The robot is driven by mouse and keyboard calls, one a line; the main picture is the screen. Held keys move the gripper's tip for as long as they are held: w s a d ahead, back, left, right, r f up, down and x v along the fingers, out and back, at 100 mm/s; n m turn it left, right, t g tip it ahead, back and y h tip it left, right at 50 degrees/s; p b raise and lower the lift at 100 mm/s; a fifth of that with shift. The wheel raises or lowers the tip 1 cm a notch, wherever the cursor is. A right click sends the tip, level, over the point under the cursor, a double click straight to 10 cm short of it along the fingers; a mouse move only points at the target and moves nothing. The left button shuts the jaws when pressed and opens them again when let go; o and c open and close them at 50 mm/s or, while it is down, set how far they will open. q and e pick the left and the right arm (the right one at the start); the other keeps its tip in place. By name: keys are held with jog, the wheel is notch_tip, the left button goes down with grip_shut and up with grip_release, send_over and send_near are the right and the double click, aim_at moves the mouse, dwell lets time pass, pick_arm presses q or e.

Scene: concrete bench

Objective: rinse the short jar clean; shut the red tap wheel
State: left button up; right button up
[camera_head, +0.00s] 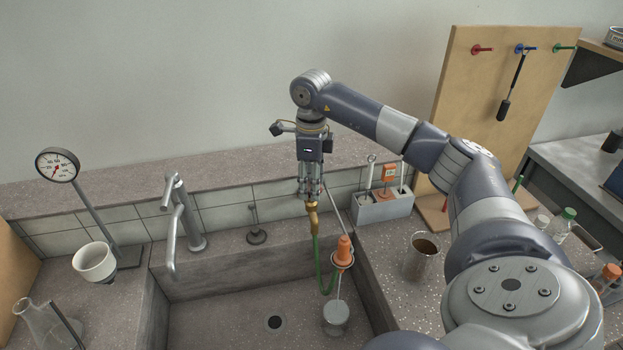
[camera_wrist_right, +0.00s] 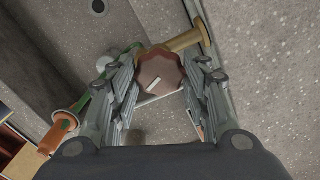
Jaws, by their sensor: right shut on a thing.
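My right gripper (camera_head: 311,196) points down over the back right of the sink, at a brass tap (camera_head: 313,215) with a green hose. In the right wrist view, its fingers (camera_wrist_right: 162,88) are shut on the red tap wheel (camera_wrist_right: 160,72), which has a white mark on its face. The hose runs to an orange nozzle (camera_head: 343,250) held upright in a ring. A small cup-like jar with brown contents (camera_head: 422,257) stands on the counter right of the sink; I cannot tell for sure that it is the short jar. My left gripper is not in view.
The sink (camera_head: 220,315) has a drain and a grey tap (camera_head: 180,220) at its back left. A gauge (camera_head: 58,165), a white bowl (camera_head: 95,262) and a flask (camera_head: 45,320) are at left. A grey holder (camera_head: 383,207) and a pegboard (camera_head: 480,130) stand at right.

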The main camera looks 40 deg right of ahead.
jog(key=shift+m+p, duration=0.4)
jog(key=shift+m, duration=1.7)
jog(key=o, duration=1.1)
jog(key=shift+c, duration=0.2)
jog(key=shift+r, duration=0.1)
notch_tip(320, 180, up, 12)
jog(key=shift+a+f, duration=0.1)
jog(key=shift+f, duration=0.15)
